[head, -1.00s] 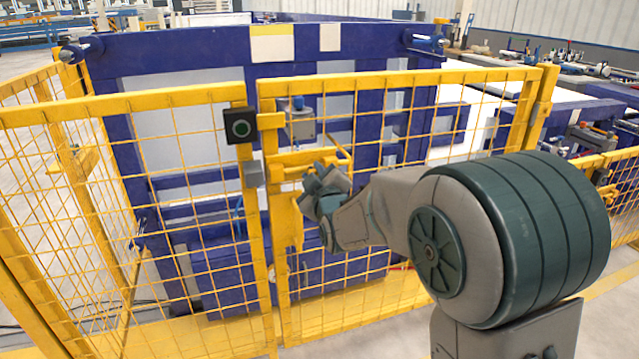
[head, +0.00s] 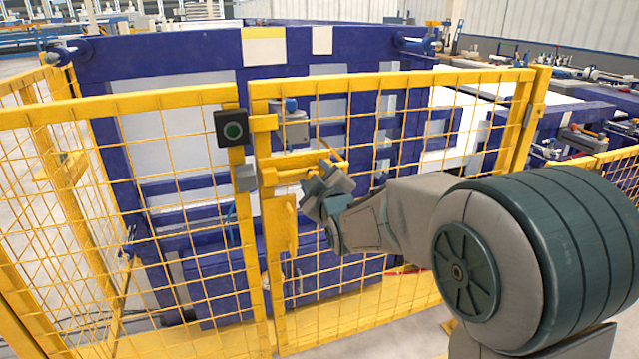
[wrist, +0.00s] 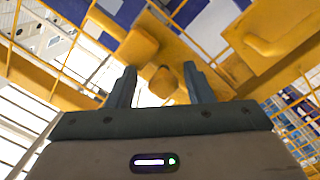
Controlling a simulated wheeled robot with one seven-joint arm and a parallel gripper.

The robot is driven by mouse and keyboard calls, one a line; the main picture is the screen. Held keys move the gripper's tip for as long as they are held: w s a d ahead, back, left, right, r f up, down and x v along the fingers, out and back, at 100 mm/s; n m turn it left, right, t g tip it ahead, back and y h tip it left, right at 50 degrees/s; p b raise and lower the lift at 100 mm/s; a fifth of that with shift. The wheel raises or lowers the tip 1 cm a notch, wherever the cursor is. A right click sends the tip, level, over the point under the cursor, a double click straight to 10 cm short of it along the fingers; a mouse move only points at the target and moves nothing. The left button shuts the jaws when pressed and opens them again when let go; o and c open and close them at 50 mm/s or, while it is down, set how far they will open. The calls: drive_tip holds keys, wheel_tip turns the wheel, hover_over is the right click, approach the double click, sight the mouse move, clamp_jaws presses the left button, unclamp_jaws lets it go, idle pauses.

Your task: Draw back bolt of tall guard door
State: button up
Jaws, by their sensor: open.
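The tall yellow mesh guard door (head: 400,84) stands upright in its frame, closed as far as I can see. Its yellow bolt (head: 290,174) lies across the upper left part of the door, near the left post. My gripper (head: 316,184) is in front of the door at the bolt's right part. In the wrist view my gripper (wrist: 160,84) is open, its two dark fingers apart. A yellow knob (wrist: 163,83), apparently the bolt's handle, shows between the fingertips. I cannot tell whether they touch it. A yellow pull handle (wrist: 275,42) is at the upper right.
A black box with a green button (head: 232,128) and a grey block (head: 245,178) sit on the post left of the door. Yellow mesh panels (head: 110,104) run to the left. A large blue machine (head: 160,55) stands behind the fence. Floor in front at right is open.

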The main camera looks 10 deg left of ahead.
drive_tip(key=b+v, duration=0.1)
drive_tip(key=v, duration=1.2)
drive_tip(key=shift+s+d, duration=0.2)
drive_tip(key=shift+s, duration=0.1)
drive_tip(key=s+d+f+m+g+h+p, duration=0.1)
drive_tip(key=s+d+m+g+h+p, duration=0.25)
drive_tip(key=d, duration=0.25)
drive_tip(key=s+d+f+m+g+h+p, duration=0.1)
drive_tip(key=s+d+m+g+h+p, duration=0.15)
drive_tip(key=d+m+g+p, duration=0.2)
drive_tip(key=s+d+m+g+p, duration=0.2)
drive_tip(key=s+d+g, duration=0.1)
drive_tip(key=s, duration=0.4)
drive_tip(key=s+d+m+g+p, duration=0.2)
drive_tip(key=s+d+m, duration=0.1)
drive_tip(key=s, duration=0.4)
drive_tip(key=shift+d+r+m+g+h, duration=0.3)
drive_tip(key=shift+d+r+g+h, duration=0.1)
drive_tip(key=shift+r, duration=0.05)
drive_tip(key=shift+s, duration=0.1)
